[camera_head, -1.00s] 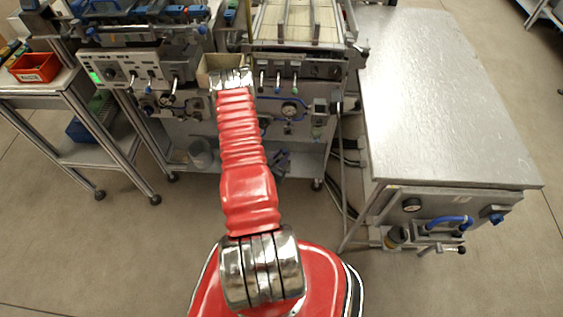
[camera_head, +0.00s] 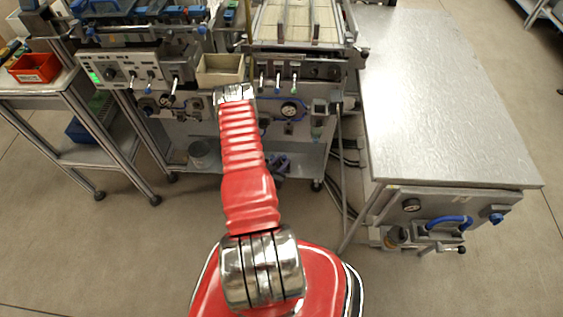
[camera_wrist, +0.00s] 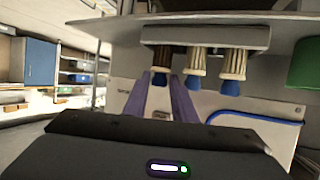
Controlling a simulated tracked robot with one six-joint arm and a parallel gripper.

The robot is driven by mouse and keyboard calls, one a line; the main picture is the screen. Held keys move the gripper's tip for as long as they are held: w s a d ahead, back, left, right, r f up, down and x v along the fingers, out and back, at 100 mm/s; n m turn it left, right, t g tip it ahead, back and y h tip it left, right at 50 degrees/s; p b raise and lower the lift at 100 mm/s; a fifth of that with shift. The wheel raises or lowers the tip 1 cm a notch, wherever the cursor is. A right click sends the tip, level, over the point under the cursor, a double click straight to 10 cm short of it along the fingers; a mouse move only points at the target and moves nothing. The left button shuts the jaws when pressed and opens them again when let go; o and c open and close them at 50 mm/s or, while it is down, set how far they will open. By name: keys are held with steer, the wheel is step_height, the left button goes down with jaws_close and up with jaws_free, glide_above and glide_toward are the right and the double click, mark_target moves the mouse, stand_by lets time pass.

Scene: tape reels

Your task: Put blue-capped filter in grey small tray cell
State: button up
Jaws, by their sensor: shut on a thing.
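In the wrist view, my gripper (camera_wrist: 163,90) points up under a grey holder (camera_wrist: 205,38). It is shut on the leftmost blue-capped filter (camera_wrist: 160,63), which has a dark body and hangs with its blue cap down. Two pale ribbed filters (camera_wrist: 196,64) and (camera_wrist: 232,66), also with blue caps, hang just to its right. The held filter appears still up against the holder; whether it is free of it I cannot tell. In the head view my red arm reaches to the workbench front and the gripper is hidden. I cannot make out a grey small tray cell.
A cream open box (camera_head: 220,72) sits on the bench edge just beyond my arm. Small valves (camera_head: 278,82) and a gauge (camera_head: 289,109) line the bench front. A bare metal table (camera_head: 440,90) stands right. A red bin (camera_head: 35,68) is far left.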

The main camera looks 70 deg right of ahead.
steer(key=o, duration=0.7)
steer(key=shift+f, duration=0.1)
steer(key=shift+o, duration=0.2)
steer(key=v, duration=1.2)
stand_by(0.4)
